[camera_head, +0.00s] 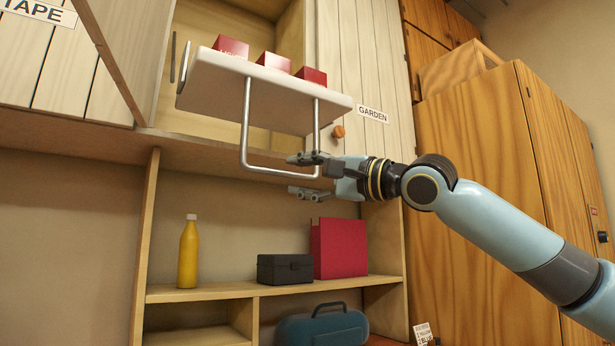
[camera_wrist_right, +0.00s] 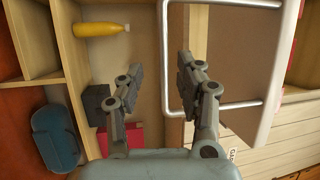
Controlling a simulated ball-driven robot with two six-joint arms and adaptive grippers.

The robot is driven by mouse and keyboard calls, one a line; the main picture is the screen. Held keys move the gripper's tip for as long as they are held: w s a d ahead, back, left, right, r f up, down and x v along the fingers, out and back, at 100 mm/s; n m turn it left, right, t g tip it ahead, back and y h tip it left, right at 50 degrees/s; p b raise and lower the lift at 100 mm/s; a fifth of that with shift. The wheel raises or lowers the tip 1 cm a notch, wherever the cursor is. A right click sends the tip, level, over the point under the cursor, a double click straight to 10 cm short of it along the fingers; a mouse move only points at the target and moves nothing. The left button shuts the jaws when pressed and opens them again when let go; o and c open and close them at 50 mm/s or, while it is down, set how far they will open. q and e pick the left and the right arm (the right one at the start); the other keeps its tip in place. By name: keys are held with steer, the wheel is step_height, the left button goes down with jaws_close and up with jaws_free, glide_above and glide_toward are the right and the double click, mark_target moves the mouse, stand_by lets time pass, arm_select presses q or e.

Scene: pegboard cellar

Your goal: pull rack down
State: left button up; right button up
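The rack (camera_head: 240,92) is a white pull-down shelf in the open upper cabinet, tilted in the picture and carrying red boxes (camera_head: 274,62). A U-shaped metal handle (camera_head: 246,125) hangs below it. My right gripper (camera_head: 303,175) is open at the handle's lower right corner, one finger above the bottom bar and one below. In the right wrist view, the bar (camera_wrist_right: 165,50) shows between the spread fingers (camera_wrist_right: 160,78), and the rack's underside (camera_wrist_right: 235,50) is at right. Neither finger is clearly closed on the bar; contact cannot be told. My left gripper is not in view.
Below is a shelf (camera_head: 215,292) with a yellow bottle (camera_head: 188,254), a black box (camera_head: 285,269) and a red box (camera_head: 340,248). A blue case (camera_head: 322,328) sits lower. A wooden cabinet (camera_head: 480,200) stands at right, near my right arm.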

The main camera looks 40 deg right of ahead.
steer(key=shift+s+f, duration=0.15)
steer(key=shift+s, duration=0.5)
stand_by(0.3)
